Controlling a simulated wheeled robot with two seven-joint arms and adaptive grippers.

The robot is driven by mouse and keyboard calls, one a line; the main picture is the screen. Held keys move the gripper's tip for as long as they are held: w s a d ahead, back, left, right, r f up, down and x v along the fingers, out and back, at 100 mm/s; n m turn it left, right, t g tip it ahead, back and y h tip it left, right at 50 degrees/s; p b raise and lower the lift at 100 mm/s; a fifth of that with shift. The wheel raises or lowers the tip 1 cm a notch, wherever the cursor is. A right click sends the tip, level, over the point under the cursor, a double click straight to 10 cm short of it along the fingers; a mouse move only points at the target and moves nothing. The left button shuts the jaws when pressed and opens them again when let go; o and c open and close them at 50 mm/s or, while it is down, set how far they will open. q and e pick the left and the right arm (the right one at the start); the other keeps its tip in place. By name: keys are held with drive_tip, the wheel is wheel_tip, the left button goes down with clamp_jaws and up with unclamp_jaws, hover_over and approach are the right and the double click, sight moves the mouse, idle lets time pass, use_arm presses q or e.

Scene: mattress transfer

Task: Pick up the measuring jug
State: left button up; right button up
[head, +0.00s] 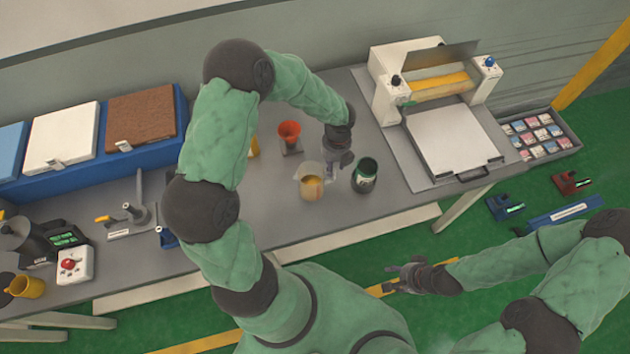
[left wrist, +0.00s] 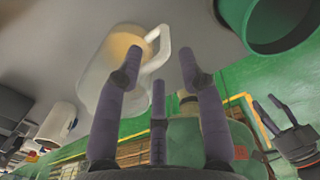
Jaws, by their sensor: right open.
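The measuring jug (head: 311,188), a pale see-through cup with yellow-orange contents, stands upright on the grey bench. In the left wrist view the jug (left wrist: 98,62) is at upper left, its handle (left wrist: 162,52) pointing towards my fingers. My left gripper (head: 338,168) is just right of the jug in the head view. Its fingers (left wrist: 160,62) are spread apart, one fingertip overlapping the handle in the picture; contact cannot be told. My right gripper (head: 398,278) is open and empty, over the green floor in front of the bench.
A dark green can (head: 365,172) stands close right of the jug and my left gripper. An orange-red funnel (head: 289,132) is behind the jug. A printing machine (head: 452,140) stands further right. Blue-framed trays (head: 64,137) and a lever tool (head: 137,215) are left. Bare bench lies left of the jug.

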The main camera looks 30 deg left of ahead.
sight(335, 170)
use_arm(q)
drive_tip(key=shift+w+f, duration=0.15)
drive_tip(key=shift+f, duration=0.45)
drive_tip(key=shift+d+f+b, duration=0.2)
drive_tip(key=shift+f+b, duration=0.15)
drive_tip(key=shift+f, duration=2.3)
clamp_jaws()
